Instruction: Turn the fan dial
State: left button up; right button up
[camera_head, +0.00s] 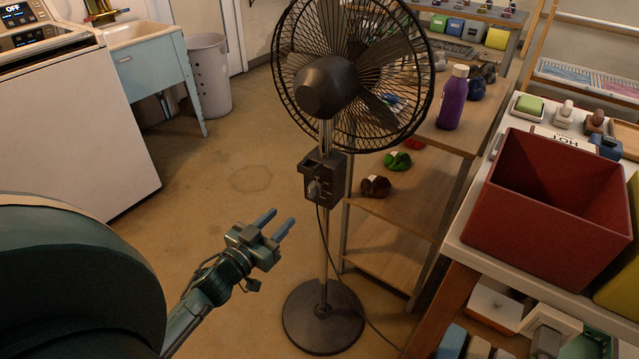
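A black pedestal fan (325,88) stands on a round base in the middle of the view. A dark control box (322,178) is mounted on its pole below the fan head. A small grey knob, which looks like the fan dial (312,190), is on the front left of this box. My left gripper (278,218) is below and left of the box, apart from it. Its two fingers are spread with nothing between them and point up and right. My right gripper is not in view.
A wooden shelf (400,205) with a purple bottle (453,98) and small items stands right behind the fan. A red bin (545,205) sits on a white-topped table at right. A cable (340,290) runs down beside the pole. The floor left of the fan is clear.

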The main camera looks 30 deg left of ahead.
aim_at(310, 190)
pick_arm(q)
jog(key=w, duration=1.2)
jog(key=shift+w+d+r+b, duration=0.1)
jog(key=shift+w+d+b, duration=0.2)
jog(key=shift+b, duration=0.1)
jog(key=shift+s, duration=0.1)
jog(key=shift+c, duration=0.5)
jog(key=c, duration=0.5)
